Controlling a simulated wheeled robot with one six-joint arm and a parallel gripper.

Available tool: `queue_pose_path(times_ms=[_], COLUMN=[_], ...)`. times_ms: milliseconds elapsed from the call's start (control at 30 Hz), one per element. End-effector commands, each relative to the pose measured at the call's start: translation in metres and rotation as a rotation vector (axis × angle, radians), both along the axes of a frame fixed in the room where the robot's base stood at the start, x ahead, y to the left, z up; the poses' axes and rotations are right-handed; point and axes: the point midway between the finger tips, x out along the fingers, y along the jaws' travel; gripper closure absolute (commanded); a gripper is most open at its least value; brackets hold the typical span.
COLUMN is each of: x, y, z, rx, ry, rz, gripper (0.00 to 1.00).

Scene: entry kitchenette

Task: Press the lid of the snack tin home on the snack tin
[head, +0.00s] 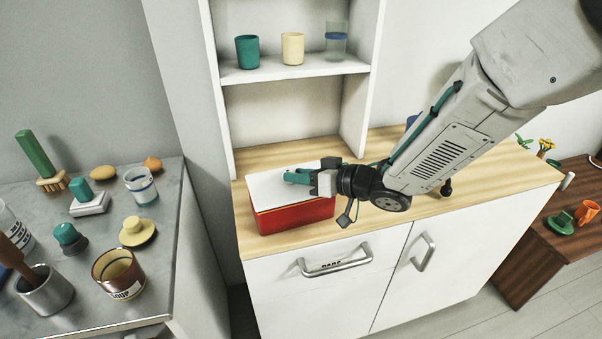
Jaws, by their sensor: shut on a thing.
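The snack tin (295,216) is a red box on the wooden counter, below the open shelf. Its white lid (268,190) lies across the top of it. I cannot tell whether the lid sits fully down all round. My gripper (297,177) is over the right part of the lid, reaching in from the right. It is shut at the lid's top, where teal parts show between it and the lid. The gripper and wrist hide the lid's right end, and what the jaws hold is too small to make out clearly.
The shelf (290,71) above holds a teal cup (247,51), a cream cup (293,48) and a glass (336,42). A crowded grey counter (180,225) stands at left. Free wooden counter (470,178) lies right of the tin.

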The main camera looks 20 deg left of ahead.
Motion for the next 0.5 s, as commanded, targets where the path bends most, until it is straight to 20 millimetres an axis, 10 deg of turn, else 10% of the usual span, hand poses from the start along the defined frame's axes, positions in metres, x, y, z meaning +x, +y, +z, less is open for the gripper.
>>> queue_pose_path(times_ms=[200, 233, 300, 500], x=[0.0000, 0.0000, 0.0000, 0.0000], y=[0.0000, 0.0000, 0.0001, -0.0001], z=[-0.0055, -0.0051, -0.0049, -0.0052], rx=[0.000, 0.001, 0.001, 0.000], ry=[0.000, 0.000, 0.000, 0.000], rz=[0.000, 0.000, 0.000, 0.000], gripper=[0.92, 0.63, 0.44, 0.43])
